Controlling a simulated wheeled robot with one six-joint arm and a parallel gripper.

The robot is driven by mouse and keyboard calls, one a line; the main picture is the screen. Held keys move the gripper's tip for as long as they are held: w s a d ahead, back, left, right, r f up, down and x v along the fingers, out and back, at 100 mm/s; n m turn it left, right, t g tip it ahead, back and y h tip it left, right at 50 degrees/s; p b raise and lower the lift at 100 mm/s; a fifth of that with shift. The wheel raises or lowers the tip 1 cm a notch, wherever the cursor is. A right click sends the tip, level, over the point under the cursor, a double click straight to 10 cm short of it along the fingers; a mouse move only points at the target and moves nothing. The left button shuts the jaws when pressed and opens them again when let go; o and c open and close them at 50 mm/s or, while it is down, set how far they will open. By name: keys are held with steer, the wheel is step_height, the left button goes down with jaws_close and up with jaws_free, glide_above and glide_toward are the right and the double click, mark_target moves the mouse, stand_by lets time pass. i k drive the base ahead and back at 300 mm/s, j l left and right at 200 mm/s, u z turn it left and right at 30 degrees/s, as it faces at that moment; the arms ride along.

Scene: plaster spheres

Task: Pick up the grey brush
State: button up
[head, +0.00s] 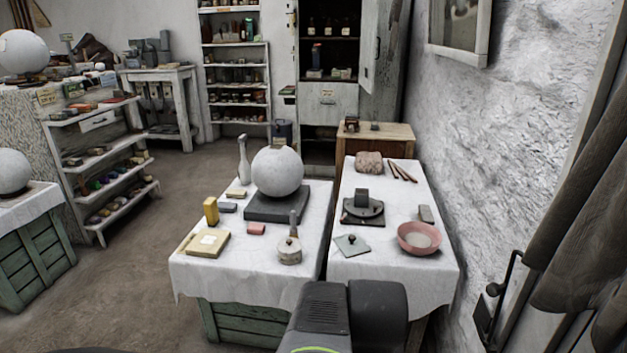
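I cannot clearly make out a grey brush in the head view. A thin upright grey piece (293,222) shows at the lidded pot (289,251) near the front right of the left table; it is too small to tell whether it is a brush, or whether it is in or behind the pot. Several thin brown sticks (401,171) lie at the back of the right table; they may be tools or brushes. Dark parts of my arm show at the bottom centre, in front of the tables. My gripper's fingers are not in view.
The left table (210,275) bears a white sphere (277,172) on a dark slab, a white bottle (244,162) and small blocks. The right table (375,267) bears a pink bowl (419,238) and a dark turntable (363,212). A wall is close right; floor is open left.

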mark_target(293, 230)
steer(key=i+l+u, duration=0.15)
steer(key=i+u, duration=0.15)
steer(key=i, duration=0.25)
steer(key=i+l+u, duration=0.3)
steer(key=i, duration=0.25)
steer(key=i+l+u, duration=0.25)
steer(key=i, duration=0.25)
